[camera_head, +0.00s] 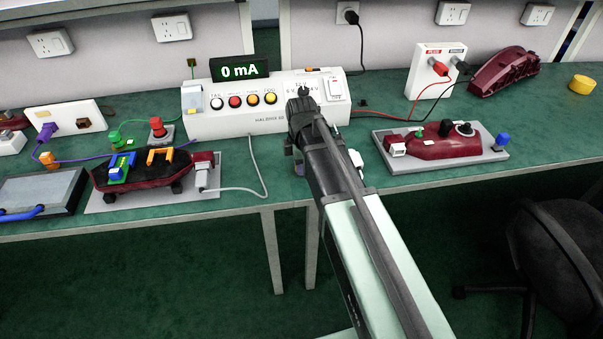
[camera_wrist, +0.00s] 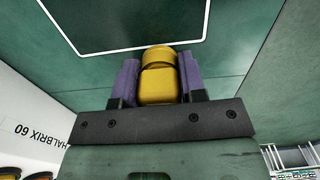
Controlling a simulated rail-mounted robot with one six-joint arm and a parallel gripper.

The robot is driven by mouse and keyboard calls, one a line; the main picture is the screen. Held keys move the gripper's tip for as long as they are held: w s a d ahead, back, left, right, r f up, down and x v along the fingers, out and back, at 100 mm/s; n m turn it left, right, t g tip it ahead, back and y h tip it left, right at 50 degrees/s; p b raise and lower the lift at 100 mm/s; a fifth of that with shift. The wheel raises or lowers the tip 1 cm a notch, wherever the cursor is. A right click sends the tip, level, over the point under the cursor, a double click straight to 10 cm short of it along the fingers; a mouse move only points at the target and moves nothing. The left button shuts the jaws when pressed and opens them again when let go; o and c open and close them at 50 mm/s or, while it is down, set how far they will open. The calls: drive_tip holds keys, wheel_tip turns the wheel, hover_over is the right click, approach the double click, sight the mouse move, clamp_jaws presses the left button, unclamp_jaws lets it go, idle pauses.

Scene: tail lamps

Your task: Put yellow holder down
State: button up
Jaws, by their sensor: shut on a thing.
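In the wrist view my gripper (camera_wrist: 158,82) is shut on the yellow holder (camera_wrist: 158,85), a rounded yellow piece between its two purple fingers. The green table top lies beyond it. A white outlined area (camera_wrist: 135,48) on the table lies just ahead of the holder, its outline partly out of frame. I cannot tell how high the holder is above the table. In the head view my arm ends in front of the white HALBRIX box, and the held holder is hidden behind it.
The white HALBRIX box (camera_head: 235,122) with several buttons and a 0 mA display (camera_head: 239,70) stands at the back. A dark red lamp on a grey plate (camera_head: 440,172) lies right; another dark red lamp (camera_head: 140,182) lies left. A yellow round piece (camera_head: 581,84) sits far right.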

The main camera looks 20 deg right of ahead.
drive_tip(key=shift+p, duration=0.3)
drive_tip(key=shift+f, duration=0.25)
drive_tip(key=o, duration=1)
drive_tip(key=shift+r, duration=0.1)
wheel_tip(320, 180, up, 13)
drive_tip(key=p, duration=1.2)
drive_tip(key=shift+s+f, duration=0.1)
drive_tip(key=shift+f, duration=0.15)
drive_tip(key=s+m, duration=1)
drive_tip(key=m, duration=0.1)
drive_tip(key=s+m, duration=0.4)
drive_tip(key=m, duration=0.2)
drive_tip(key=shift+s+f, duration=0.1)
drive_tip(key=shift+s, duration=0.3)
